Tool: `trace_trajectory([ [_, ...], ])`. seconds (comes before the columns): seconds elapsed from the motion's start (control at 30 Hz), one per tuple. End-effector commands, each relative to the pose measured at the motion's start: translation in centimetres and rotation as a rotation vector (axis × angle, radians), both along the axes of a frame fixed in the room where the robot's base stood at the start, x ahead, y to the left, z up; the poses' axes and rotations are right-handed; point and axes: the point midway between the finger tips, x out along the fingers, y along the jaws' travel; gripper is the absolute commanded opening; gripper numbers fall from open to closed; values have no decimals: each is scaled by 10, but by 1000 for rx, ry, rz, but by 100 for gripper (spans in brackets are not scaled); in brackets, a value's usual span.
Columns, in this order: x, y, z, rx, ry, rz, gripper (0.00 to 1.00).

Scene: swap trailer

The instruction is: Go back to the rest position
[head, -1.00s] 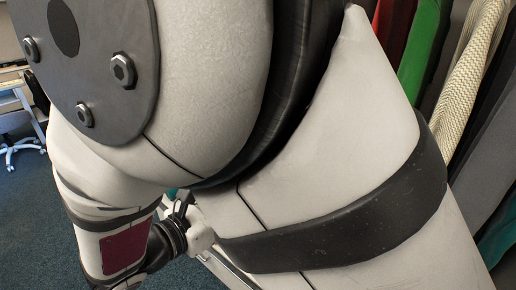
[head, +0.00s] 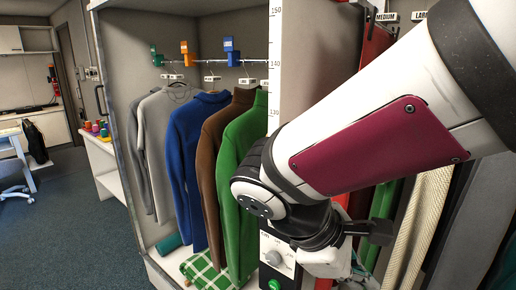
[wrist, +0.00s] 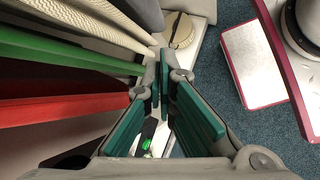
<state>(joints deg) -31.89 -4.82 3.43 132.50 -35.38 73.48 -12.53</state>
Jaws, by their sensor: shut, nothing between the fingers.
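My gripper (wrist: 168,82) shows in the wrist view with its two teal-padded fingers drawn together, shut and with nothing held between them. It points past hanging cloth on the left, over a white ledge. In the head view my arm, white with a dark red panel, crosses the right side, bent at a black joint near the middle. The gripper's fingertips cannot be made out clearly there.
An open wardrobe holds a blue sweater (head: 197,135), a brown sweater (head: 222,150) and a green sweater (head: 245,165) on a rail. A green checked cloth (head: 205,270) lies at its base. Carpeted floor (head: 70,215) is clear at left. A white-topped box (wrist: 253,65) stands right in the wrist view.

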Motion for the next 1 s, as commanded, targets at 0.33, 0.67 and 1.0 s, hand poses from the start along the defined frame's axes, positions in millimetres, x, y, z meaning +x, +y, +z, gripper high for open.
trace_trajectory([
  [0.33, -68, -39, 21, 520, -312, -617, 0],
  [0.67, -88, -39, 38, 817, -554, -939, 0],
  [1.0, -89, -39, 39, 839, -572, -961, 0],
])
